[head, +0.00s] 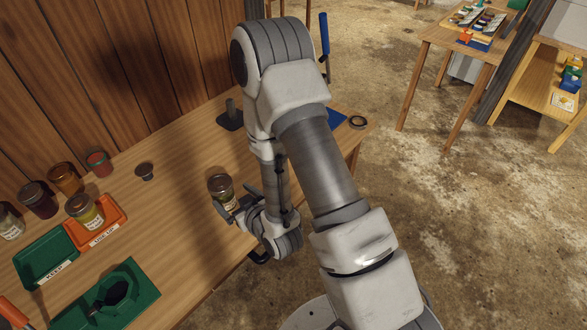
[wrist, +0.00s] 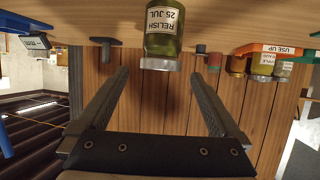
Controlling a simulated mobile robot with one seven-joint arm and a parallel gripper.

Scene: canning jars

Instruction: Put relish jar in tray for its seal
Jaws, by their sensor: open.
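The relish jar (head: 222,191) stands on the wooden table, with a dark lid and greenish contents. In the wrist view the jar (wrist: 163,35) shows its label "RELISH 25 JUL" and a grey lid edge; whether the lid is domed or flat cannot be told. My gripper (wrist: 158,82) is open and empty, its fingers pointing at the jar, which lies just beyond the fingertips. The green tray (head: 46,257) is labelled KEEP and looks empty. The orange tray (head: 122,218) is labelled USE UP and holds a yellowish jar (head: 85,211).
Several other jars stand by the wall, including a dark one (head: 38,200) and an amber one (head: 65,179). A small dark object (head: 145,171) sits behind the trays. A green holder (head: 143,277) with a black item lies at the front. Table between jar and trays is clear.

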